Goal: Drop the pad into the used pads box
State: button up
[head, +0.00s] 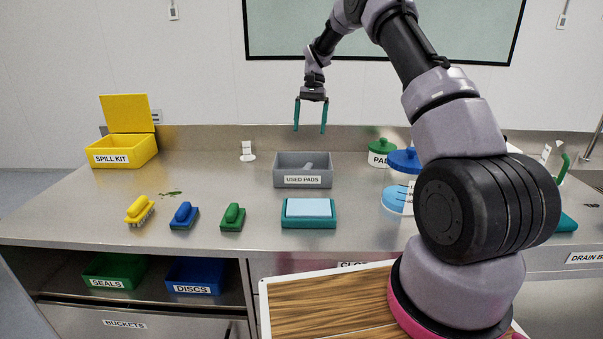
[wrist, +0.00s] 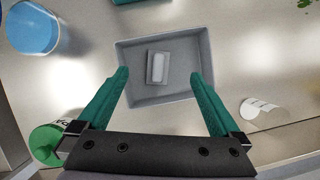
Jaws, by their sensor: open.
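The used pads box (head: 284,181) is a grey open box with a "USED PADS" label, standing on the steel counter. A small grey-white pad (wrist: 158,67) lies inside it on the floor of the box, seen from above in the wrist view; its top also shows over the rim in the head view (head: 308,166). My gripper (head: 310,130) is open and empty, pointing down above the box. In the wrist view my two teal fingers (wrist: 160,75) stand apart on either side of the pad's line, with the box (wrist: 131,96) below.
A teal tray with a light blue pad (head: 308,208) sits in front of the box. A small white item (head: 247,152) is at left.

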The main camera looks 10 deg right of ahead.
jog(key=v, duration=0.5)
jog(key=s+d+r+n+t, duration=0.15)
jog(key=s+r+t, duration=0.35)
jog(key=s+r, duration=1.3)
jog(key=s+d+t, duration=0.2)
jog(key=s+t, duration=0.4)
jog(key=s, duration=1.6)
jog(key=shift+s+d+r, duration=0.15)
jog(key=shift+s+d, duration=0.05)
jog(key=shift+d, duration=0.2)
